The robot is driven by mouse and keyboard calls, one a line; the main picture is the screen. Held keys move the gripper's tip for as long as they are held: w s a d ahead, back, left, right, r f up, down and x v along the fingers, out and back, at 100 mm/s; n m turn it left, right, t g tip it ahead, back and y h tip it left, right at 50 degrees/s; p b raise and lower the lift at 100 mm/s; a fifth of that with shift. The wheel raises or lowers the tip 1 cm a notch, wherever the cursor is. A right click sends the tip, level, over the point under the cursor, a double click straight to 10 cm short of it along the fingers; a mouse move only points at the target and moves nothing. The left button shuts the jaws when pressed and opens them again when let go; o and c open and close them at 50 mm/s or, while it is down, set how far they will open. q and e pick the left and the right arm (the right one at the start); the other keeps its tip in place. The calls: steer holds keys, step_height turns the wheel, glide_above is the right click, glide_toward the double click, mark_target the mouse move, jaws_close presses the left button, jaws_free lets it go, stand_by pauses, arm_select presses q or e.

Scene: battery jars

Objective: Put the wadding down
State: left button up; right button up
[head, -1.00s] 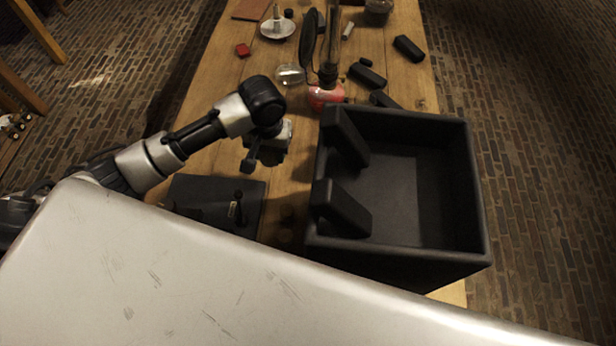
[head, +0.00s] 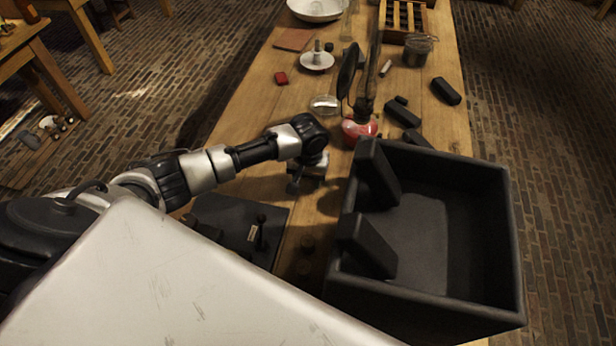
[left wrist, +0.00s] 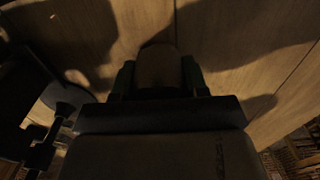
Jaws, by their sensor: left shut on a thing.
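My left gripper (left wrist: 158,82) is low over the wooden table. In the left wrist view its two dark fingers are shut on a dull brown, rounded thing (left wrist: 158,66), which looks like the wadding. The picture is too dark to tell whether it touches the table. In the head view the left gripper (head: 305,180) is left of the black open box, apart from it, and the held thing is hidden there. My right gripper is not in view.
The large black box (head: 475,215) stands at the right, with two black blocks leaning at its left wall. A dark flat device (head: 235,222) lies left of the gripper. A red-based jar (head: 360,128) and a glass dish (head: 323,104) stand beyond. Bare wood (head: 250,120) shows at left.

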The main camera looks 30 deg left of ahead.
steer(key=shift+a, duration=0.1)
arm_select(q)
steer(key=o, duration=0.4)
steer(key=shift+f, duration=0.15)
steer(key=shift+c, duration=0.2)
steer(key=o, duration=0.5)
steer(key=shift+c, duration=0.2)
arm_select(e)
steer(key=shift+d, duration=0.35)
